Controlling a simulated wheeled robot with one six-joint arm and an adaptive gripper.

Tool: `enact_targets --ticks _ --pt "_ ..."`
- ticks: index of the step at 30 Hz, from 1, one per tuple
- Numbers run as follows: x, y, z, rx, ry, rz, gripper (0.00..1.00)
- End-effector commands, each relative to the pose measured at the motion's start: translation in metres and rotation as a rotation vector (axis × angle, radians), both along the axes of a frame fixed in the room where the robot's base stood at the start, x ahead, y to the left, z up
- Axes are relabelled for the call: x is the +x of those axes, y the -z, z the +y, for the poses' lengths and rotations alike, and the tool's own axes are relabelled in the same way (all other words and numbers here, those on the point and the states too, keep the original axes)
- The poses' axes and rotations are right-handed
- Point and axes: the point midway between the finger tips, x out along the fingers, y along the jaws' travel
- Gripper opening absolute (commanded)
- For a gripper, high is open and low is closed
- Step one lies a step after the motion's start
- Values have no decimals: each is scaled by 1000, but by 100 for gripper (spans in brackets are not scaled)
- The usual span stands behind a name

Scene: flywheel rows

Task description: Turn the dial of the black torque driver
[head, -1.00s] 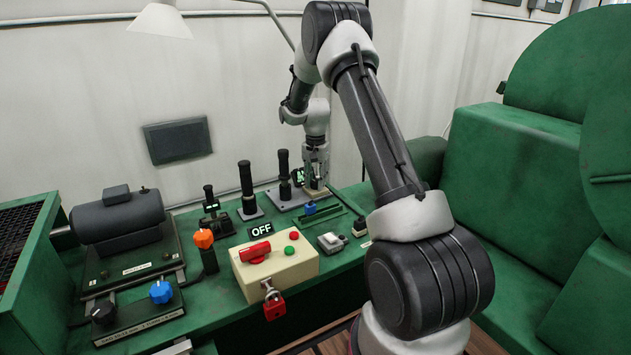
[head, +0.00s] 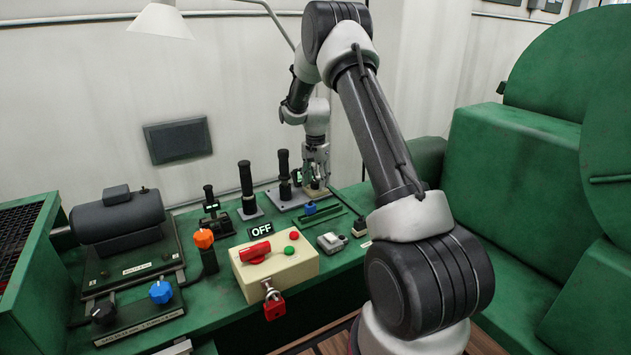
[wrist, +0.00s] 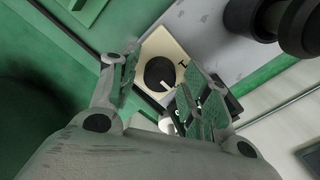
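In the wrist view a round black dial (wrist: 159,73) with a white pointer line sits on a cream plate (wrist: 178,50). A dark T mark is beside it. A black upright handle (wrist: 275,22) stands on the same grey base; it is probably the tall black driver (head: 284,174) in the head view. My gripper (wrist: 160,92) is open and points down over the dial. Its two fingers are on either side of the dial, with gaps visible. In the head view my gripper (head: 316,184) is above the cream plate (head: 317,193); the dial is hidden there.
Other black upright tools (head: 247,184) stand to the left. A blue part (head: 310,208) is just in front of my gripper. A cream box (head: 275,268) with a red handle, an OFF sign (head: 260,230) and a black motor (head: 119,215) share the green bench. A wall is behind.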

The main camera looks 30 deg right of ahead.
Motion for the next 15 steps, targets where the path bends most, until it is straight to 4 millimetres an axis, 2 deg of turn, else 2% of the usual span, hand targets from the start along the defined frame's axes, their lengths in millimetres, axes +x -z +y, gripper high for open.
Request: enact_targets --ticks 10,15 --pt "0 -2 0 0 0 0 53" --pt "1 -27 0 -1 0 -3 53"
